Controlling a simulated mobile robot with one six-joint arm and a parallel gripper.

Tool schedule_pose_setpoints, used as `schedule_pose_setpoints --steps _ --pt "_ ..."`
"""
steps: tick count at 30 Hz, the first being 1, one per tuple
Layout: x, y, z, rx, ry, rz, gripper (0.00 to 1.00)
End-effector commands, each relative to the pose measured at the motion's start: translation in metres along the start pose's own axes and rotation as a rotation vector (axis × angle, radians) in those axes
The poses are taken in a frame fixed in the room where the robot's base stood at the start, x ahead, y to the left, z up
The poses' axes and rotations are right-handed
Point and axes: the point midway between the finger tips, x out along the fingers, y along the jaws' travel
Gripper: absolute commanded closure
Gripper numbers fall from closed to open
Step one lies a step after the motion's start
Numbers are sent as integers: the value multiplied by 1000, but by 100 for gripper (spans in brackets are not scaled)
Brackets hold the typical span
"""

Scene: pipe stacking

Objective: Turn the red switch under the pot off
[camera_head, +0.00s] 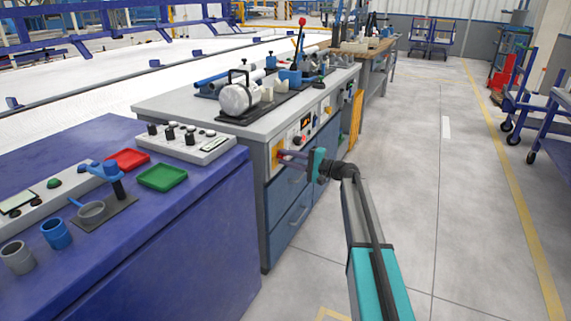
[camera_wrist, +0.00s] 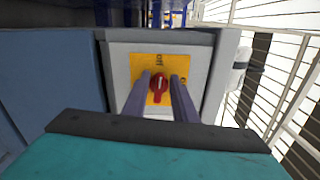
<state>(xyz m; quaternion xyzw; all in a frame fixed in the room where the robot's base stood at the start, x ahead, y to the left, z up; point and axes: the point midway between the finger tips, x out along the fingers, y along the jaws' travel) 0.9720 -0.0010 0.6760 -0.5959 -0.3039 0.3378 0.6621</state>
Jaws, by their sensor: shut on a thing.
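The red switch (camera_wrist: 158,88) is a round knob with a pale upright mark, on a yellow plate (camera_wrist: 146,66) with dark lettering partly hidden by the fingers. My gripper (camera_wrist: 161,82) is shut on the switch, one finger at each side of it. In the head view my gripper (camera_head: 281,156) reaches the front panel of the grey-topped workbench (camera_head: 180,96), and it hides the switch there. The pot (camera_head: 237,98), a shiny metal vessel with a black handle, lies on the bench above that panel.
A blue table (camera_head: 205,205) with a green tray (camera_head: 162,177), a red tray (camera_head: 127,159) and control boxes stands at the left. Blue drawers (camera_head: 292,215) are below the panel. The grey floor (camera_head: 410,170) at the right is clear; blue carts (camera_head: 550,125) stand farther right.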

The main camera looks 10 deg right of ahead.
Motion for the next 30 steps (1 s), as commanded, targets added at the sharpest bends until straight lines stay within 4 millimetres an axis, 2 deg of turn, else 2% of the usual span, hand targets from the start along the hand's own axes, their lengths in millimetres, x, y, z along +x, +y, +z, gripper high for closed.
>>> schedule_pose_setpoints --steps 9,22,23,30 --pt "-2 1 -4 -112 10 -1 97" --pt "-2 0 -4 -123 10 -1 97" --pt "-2 0 -4 -123 10 -1 71" --pt "-1 1 -2 -122 5 -1 71"
